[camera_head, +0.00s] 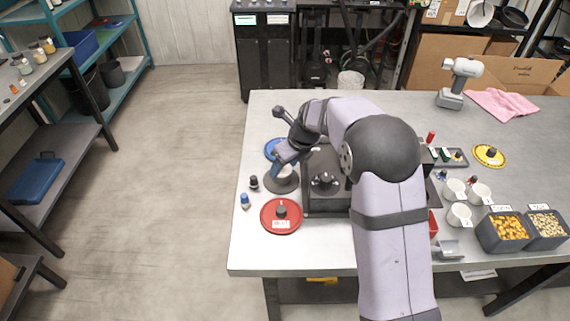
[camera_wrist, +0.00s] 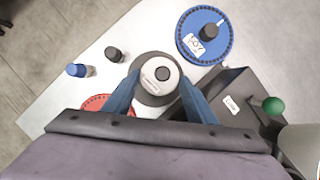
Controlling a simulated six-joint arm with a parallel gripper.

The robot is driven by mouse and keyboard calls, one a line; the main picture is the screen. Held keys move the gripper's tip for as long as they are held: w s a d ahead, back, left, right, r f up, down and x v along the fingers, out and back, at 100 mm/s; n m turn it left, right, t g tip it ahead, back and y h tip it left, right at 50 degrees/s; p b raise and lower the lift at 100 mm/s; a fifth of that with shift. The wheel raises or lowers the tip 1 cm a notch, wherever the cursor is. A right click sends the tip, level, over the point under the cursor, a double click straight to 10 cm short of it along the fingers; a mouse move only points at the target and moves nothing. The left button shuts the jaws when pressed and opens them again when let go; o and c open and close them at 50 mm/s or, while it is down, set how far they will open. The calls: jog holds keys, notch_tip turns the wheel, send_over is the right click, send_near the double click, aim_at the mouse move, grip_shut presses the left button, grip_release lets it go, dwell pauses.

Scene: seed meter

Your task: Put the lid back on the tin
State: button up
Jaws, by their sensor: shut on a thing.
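A pale round lid (camera_wrist: 152,83) with a dark knob in its middle is between the two blue fingers of my gripper (camera_wrist: 160,80) in the wrist view. The fingers are shut on it from both sides. A dark grey round base (camera_wrist: 152,99) shows as a ring around and below it. In the head view the pale round thing (camera_head: 284,172) is partly hidden by my gripper (camera_head: 284,164), above the dark round base (camera_head: 282,186). The tin's wall is not clearly visible. I cannot tell whether the lid touches the tin.
A red disc (camera_head: 270,222), a blue disc (camera_wrist: 190,42), a blue-capped bottle (camera_head: 245,202) and a small dark-capped one (camera_head: 254,183) stand close by. A dark box-shaped machine (camera_head: 325,204) stands right of the base. The table's left edge is near.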

dwell(0.3)
jog(key=o, duration=1.6)
jog(key=shift+r, duration=0.1)
jog(key=shift+r+p, duration=3.4)
jog(key=shift+p, duration=0.5)
grip_shut()
jog(key=shift+f, duration=0.25)
